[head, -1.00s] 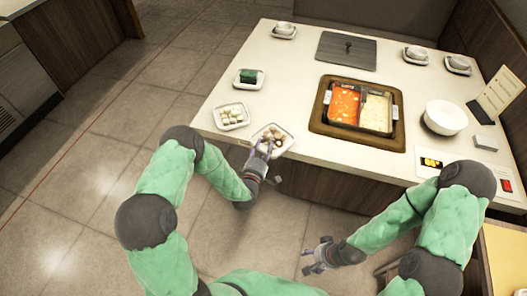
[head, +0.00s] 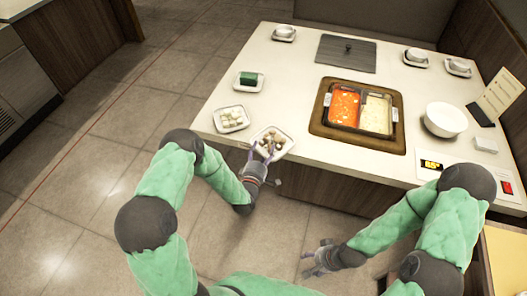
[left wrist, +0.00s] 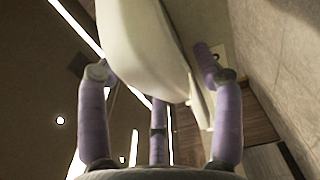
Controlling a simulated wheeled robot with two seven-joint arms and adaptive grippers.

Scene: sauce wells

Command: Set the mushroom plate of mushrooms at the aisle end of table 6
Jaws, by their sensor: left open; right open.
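The plate of mushrooms (head: 284,148) is a small white square plate with brown and white pieces on it. It rests at the near left corner of the white table (head: 300,80). My left gripper (head: 264,151) is open at the plate's near edge. In the left wrist view, the pale plate (left wrist: 150,45) shows edge-on just beyond the open fingers (left wrist: 155,85); I cannot tell whether they touch it. My right gripper (head: 313,262) is open and empty, low in front of the table.
A plate of white cubes (head: 231,128) and a plate with a green block (head: 248,87) stand along the left edge. A two-part soup pot (head: 360,108) sits in the table's middle. A white bowl (head: 445,118) stands to its right. Floor at left is clear.

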